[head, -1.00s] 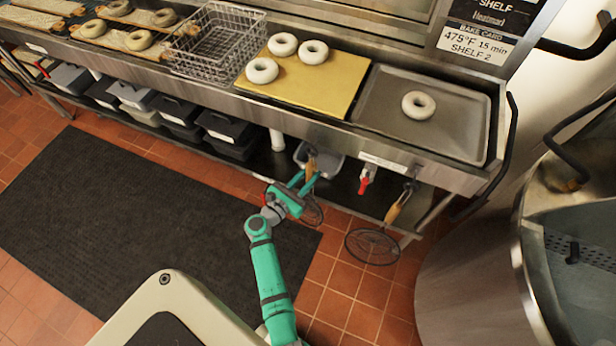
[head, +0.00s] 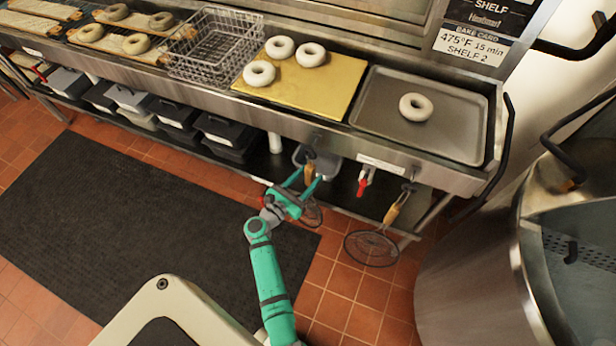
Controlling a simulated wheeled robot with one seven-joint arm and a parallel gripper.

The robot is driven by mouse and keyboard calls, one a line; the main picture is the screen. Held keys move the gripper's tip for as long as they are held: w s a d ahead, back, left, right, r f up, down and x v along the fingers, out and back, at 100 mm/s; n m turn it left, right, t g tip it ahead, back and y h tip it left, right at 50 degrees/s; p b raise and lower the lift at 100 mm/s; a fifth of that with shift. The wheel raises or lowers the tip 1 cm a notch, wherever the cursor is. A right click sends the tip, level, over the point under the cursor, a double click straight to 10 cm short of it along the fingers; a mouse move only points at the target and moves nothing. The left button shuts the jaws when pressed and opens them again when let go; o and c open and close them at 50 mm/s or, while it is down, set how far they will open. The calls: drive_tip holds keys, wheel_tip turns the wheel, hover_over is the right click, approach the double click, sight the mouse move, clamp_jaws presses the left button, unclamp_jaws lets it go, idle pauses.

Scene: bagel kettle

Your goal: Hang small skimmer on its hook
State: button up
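The small skimmer hangs at the front of the counter rail, below a dark hook (head: 309,154). Its tan handle (head: 309,172) shows just beyond my fingertips, and its round wire basket (head: 313,213) shows below, partly behind my gripper. My teal gripper (head: 309,176) is at the handle with its two fingers apart, one on each side of it. I see no finger closed on the handle. Whether the skimmer's top end sits fully on the hook is too small to tell.
A larger skimmer (head: 371,247) with a tan handle hangs to the right. A red-handled valve (head: 363,184) is between the two. The steel counter (head: 225,108) holds bagels on boards and trays. A large kettle (head: 470,270) stands at right.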

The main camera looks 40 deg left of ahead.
drive_tip(key=shift+s, duration=0.1)
drive_tip(key=s, duration=1)
drive_tip(key=shift+s+a+r, duration=0.15)
drive_tip(key=shift+s+r, duration=0.05)
drive_tip(key=shift+s, duration=0.1)
drive_tip(key=s+d+r+n+t, duration=0.1)
drive_tip(key=s+d+r+n, duration=0.15)
drive_tip(key=d+n, duration=0.35)
drive_tip(key=s+d+r+n+t+y, duration=0.1)
drive_tip(key=d+r+n, duration=0.25)
drive_tip(key=d, duration=0.45)
drive_tip(key=s+d+r+n+t, duration=0.1)
drive_tip(key=s+d+r+n, duration=0.15)
drive_tip(key=d+n, duration=0.4)
drive_tip(key=s+d+r+n+g, duration=0.2)
drive_tip(key=s+d+n, duration=0.4)
drive_tip(key=n, duration=0.4)
drive_tip(key=s+d+r+n+g, duration=0.3)
drive_tip(key=s+d+r+n, duration=0.2)
drive_tip(key=s+n, duration=0.4)
drive_tip(key=shift+s+d+r+n+h, duration=0.2)
drive_tip(key=shift+s+d+n+h, duration=0.1)
drive_tip(key=shift+d+n, duration=0.5)
drive_tip(key=shift+w+d, duration=0.1)
drive_tip(key=shift+w, duration=0.05)
